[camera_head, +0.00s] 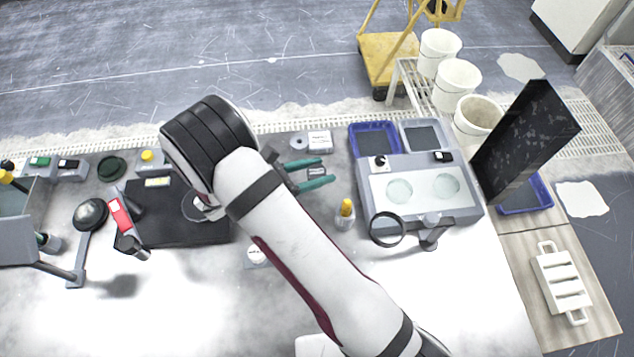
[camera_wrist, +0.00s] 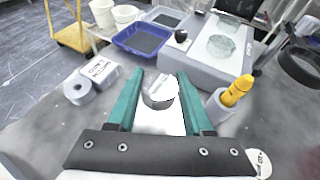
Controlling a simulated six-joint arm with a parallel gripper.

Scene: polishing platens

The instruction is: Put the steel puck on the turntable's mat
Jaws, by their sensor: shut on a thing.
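My gripper (camera_head: 318,172) has teal fingers and hangs over the grey bench, left of the polishing machine. In the wrist view, its fingers (camera_wrist: 160,80) are shut on a shiny, pale grey piece, which I take for the steel puck (camera_wrist: 159,93); its outline is partly lost in glare. The grey machine (camera_head: 415,216) has a light top with two pale round discs, a left one (camera_head: 400,190) and a right one (camera_head: 447,185). Nothing lies on either disc. I cannot tell which is the turntable's mat. The puck is apart from both.
A ring magnifier (camera_head: 387,229) stands at the machine's front edge. A white roll (camera_head: 298,143) and box lie behind my gripper.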

